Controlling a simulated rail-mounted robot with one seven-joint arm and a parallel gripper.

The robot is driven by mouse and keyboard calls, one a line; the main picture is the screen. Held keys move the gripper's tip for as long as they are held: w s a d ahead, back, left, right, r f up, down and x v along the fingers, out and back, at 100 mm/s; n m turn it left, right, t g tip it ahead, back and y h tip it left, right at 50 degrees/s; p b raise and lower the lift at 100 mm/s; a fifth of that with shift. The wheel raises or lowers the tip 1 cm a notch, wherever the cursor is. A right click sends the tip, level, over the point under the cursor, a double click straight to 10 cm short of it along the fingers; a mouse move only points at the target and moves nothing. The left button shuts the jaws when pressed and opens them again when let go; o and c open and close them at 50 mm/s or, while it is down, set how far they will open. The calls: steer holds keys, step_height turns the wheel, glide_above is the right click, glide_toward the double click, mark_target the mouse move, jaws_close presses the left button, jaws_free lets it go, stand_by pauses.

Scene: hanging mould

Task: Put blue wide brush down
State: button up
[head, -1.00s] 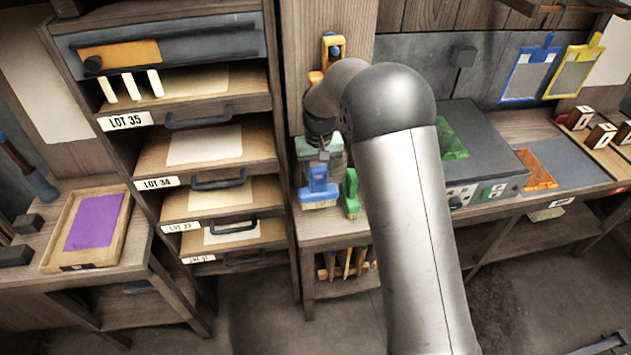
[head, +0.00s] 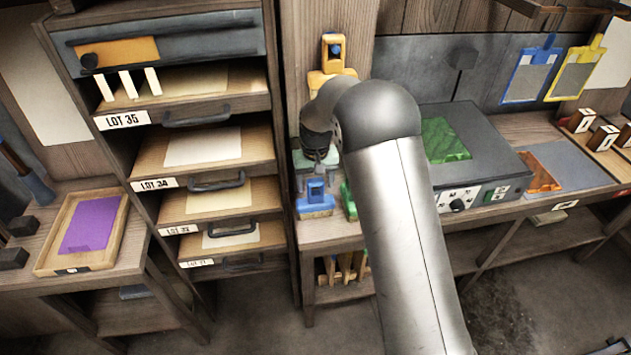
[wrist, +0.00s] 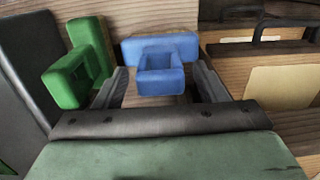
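The blue wide brush (head: 315,197) stands on the bench at the foot of the wooden post, its pale bristle edge low at the front. In the wrist view its blue block handle (wrist: 160,75) lies between the two dark fingers of my gripper (wrist: 161,85). The fingers are spread, with gaps visible on both sides of the handle. The green brush (wrist: 78,70) is close beside the left finger in the wrist view.
The green brush (head: 348,202) is partly behind my arm. A grey box with a green sheet (head: 443,140) is to the right. The drawer rack (head: 283,150) stands close on the left.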

step_height(320, 180, up, 12)
steer(key=b, duration=0.1)
steer(key=shift+r+b, duration=0.2)
steer(key=shift+b, duration=0.2)
steer(key=s+d+r+m, duration=0.1)
steer(key=s+d+r, duration=0.3)
steer(key=s+d, duration=0.85)
steer(key=s+d+f, duration=0.2)
steer(key=s, duration=0.9)
steer(key=s+d+f+m, duration=0.1)
steer(key=s+d+f, duration=0.1)
steer(key=s, duration=0.8)
steer(key=shift+s+d+f+m+t, duration=0.3)
steer(key=shift+s+d+f+t, duration=0.05)
steer(key=shift+t, duration=0.05)
